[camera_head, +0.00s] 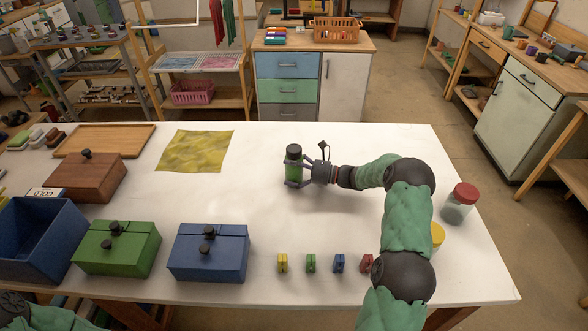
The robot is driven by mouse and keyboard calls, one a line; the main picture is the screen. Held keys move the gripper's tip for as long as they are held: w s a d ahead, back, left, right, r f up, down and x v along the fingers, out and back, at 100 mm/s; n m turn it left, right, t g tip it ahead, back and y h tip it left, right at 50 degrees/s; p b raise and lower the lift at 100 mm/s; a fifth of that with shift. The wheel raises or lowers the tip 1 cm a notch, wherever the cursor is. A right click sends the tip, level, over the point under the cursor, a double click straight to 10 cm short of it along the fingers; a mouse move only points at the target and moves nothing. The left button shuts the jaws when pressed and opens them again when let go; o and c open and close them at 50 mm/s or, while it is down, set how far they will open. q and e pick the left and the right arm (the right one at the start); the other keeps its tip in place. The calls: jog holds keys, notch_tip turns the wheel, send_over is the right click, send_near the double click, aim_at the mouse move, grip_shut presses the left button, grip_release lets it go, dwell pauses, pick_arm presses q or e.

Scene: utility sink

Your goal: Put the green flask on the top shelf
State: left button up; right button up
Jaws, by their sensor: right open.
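The green flask (294,171) with a dark cap stands upright on the white table, right of the yellow cloth. My right gripper (297,178) comes in from the right at the flask. Its fingers are open and reach around the flask's sides; whether they touch it is too small to tell. Part of my left arm shows at the bottom left corner, but its gripper is out of view. Behind the table at the left stands a wooden rack (203,62) with shelves. A metal shelf unit (85,40) stands further left. Which one is the top shelf meant is unclear.
On the white table (240,215) are a green box (117,258), a blue box (208,262), a brown box (85,178), several small coloured clips and a red-lidded jar (460,203). The yellow cloth (196,151) lies flat. The table's middle is clear.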

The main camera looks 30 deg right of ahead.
jog(key=shift+x, duration=0.9)
jog(key=c, duration=1.2)
jog(key=shift+c, duration=0.9)
jog(key=shift+r, duration=0.1)
